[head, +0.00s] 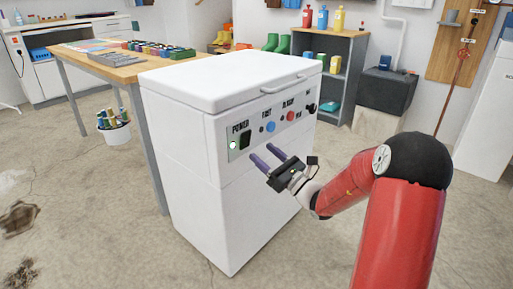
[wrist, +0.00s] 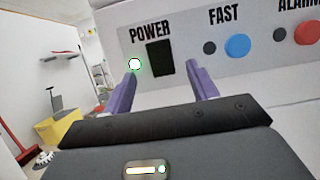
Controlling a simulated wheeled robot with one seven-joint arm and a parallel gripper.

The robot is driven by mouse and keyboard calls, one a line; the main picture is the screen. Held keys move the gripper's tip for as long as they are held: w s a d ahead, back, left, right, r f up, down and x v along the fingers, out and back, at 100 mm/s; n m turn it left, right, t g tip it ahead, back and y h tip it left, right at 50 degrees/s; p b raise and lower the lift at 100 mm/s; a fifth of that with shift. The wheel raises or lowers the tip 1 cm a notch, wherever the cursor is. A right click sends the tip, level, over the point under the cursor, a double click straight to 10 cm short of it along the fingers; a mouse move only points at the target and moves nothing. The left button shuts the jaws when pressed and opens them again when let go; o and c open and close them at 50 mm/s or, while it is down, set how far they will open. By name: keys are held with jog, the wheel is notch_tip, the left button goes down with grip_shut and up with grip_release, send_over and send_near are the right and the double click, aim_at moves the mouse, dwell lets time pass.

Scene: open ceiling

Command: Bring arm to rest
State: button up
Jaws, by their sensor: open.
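My gripper (head: 269,159) is open and empty, with two purple fingers pointing at the front panel of a white chest freezer (head: 190,200). In the wrist view the gripper (wrist: 160,82) has its fingers spread on either side of the dark POWER switch (wrist: 160,59). A small lamp beside the switch glows white-green (wrist: 135,64). The switch also shows in the head view (head: 244,140). My red arm reaches in from the lower right. I cannot tell whether a fingertip touches the panel.
The panel also has a blue FAST button (wrist: 237,46) and a red ALARM button (wrist: 307,32). A wooden table (head: 130,72) stands behind the freezer at left, with a bucket (head: 115,133) beneath it. A grey shelf (head: 345,60) stands behind at right. The floor in front is clear.

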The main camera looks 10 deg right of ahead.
jog(key=shift+v, duration=1.05)
jog(key=s+a+r+n+g+y+p, duration=0.2)
jog(key=s+a+n+g, duration=0.95)
jog(key=a+n, duration=0.2)
jog(key=s+a+f+n+g+h, duration=0.15)
jog(key=s+n+g+h, duration=0.45)
jog(key=s, duration=0.6)
jog(key=s+d+r+n+t+h+p, duration=0.2)
jog(key=s+d+r+n+t+h, duration=0.2)
jog(key=s+d+n+h, duration=0.4)
jog(key=d+n+t+h, duration=0.1)
jog(key=d, duration=0.1)
jog(key=shift+s+d+r+p, duration=0.2)
jog(key=shift+d+r+p, duration=0.05)
jog(key=shift+d+p, duration=0.1)
